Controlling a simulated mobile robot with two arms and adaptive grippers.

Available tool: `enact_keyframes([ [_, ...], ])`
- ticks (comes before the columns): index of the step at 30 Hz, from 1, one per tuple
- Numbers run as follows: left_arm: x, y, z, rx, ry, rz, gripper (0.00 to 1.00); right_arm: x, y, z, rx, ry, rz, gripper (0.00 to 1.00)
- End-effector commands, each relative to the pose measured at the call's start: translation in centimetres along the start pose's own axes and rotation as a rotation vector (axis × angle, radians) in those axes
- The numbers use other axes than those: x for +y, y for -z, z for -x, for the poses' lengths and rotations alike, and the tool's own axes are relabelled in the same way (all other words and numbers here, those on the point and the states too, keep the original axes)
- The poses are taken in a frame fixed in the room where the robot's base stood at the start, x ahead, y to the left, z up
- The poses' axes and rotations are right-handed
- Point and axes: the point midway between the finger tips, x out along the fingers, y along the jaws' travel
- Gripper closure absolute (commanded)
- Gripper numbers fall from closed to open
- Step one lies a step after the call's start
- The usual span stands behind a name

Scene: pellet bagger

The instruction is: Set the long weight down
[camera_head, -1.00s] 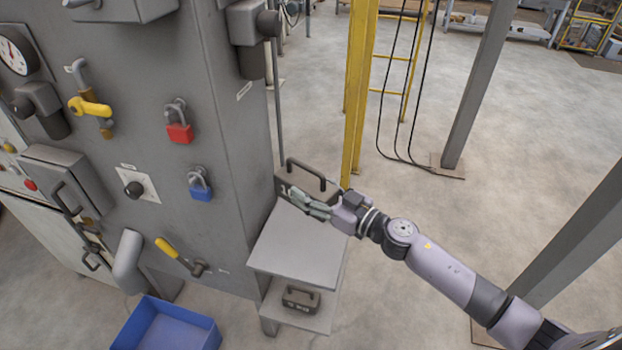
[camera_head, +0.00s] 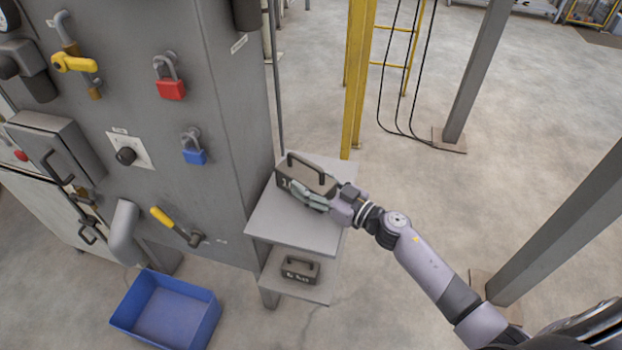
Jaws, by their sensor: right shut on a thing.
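The long weight (camera_head: 292,174) is a dark grey block with a black bar handle on top and pale marking on its front. It is at the upper shelf (camera_head: 290,232) of a small grey stand beside the machine, with shelf surface showing in front and behind. I cannot tell whether its underside touches the shelf. My right gripper (camera_head: 312,197) is shut on the weight's front right part and hides some of that side. My left gripper is not in view.
A smaller handled weight (camera_head: 300,270) sits on the lower shelf. The grey machine cabinet (camera_head: 225,120) with a red padlock (camera_head: 171,88) and blue padlock (camera_head: 194,155) stands left. A blue bin (camera_head: 168,315) is on the floor. A yellow post (camera_head: 357,85) rises behind.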

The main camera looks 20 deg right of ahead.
Motion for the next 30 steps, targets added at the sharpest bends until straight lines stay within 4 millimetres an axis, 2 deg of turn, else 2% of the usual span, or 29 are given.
enact_keyframes([
  [1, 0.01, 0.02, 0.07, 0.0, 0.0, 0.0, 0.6, 0.06, 0.56, -0.12, 0.009, 0.001, 0.002, 1.0],
  [7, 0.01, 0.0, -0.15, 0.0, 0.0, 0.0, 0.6, 0.05, 0.12, -0.12, 0.008, 0.0, 0.002, 1.0],
  [8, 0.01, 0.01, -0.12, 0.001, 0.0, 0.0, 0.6, 0.0, -0.29, -0.01, 0.0, 0.0, 0.001, 0.45],
  [9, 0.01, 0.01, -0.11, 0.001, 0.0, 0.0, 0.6, 0.0, -0.28, -0.01, 0.0, 0.0, 0.001, 0.42],
  [18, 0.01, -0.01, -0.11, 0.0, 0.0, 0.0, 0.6, 0.0, -0.28, -0.01, 0.0, 0.0, 0.0, 0.23],
  [29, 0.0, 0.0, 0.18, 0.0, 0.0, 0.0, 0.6, 0.01, 0.28, 0.01, 0.0, 0.0, 0.0, 0.23],
  [30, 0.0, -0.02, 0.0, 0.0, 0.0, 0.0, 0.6, 0.02, -0.06, 0.49, -0.002, -0.001, -0.001, 0.23],
])
